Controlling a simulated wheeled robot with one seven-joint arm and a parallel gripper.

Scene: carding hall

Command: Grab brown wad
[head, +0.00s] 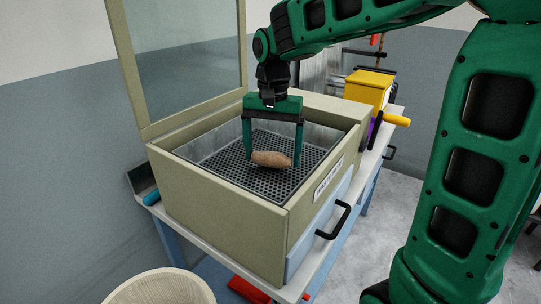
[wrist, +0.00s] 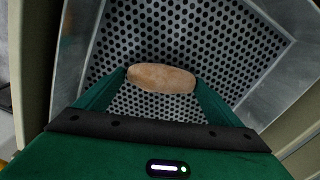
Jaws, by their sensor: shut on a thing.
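The brown wad (head: 272,159) is an oblong, light brown lump inside the open beige box, over its perforated metal floor. It also shows in the wrist view (wrist: 162,78), lying crosswise between the fingertips. My gripper (head: 271,161) reaches down into the box from above, its two green fingers shut on the wad's two ends. In the wrist view my gripper (wrist: 161,83) has a finger at each end of the wad. I cannot tell whether the wad touches the perforated floor or is a little above it.
The beige box (head: 225,200) has a raised lid with a glass pane (head: 190,65) at its back left, and metal walls around the grid. A yellow box (head: 368,88) stands behind at the right. A round pale basket (head: 160,288) is at the front left. A black handle (head: 336,219) sticks out in front.

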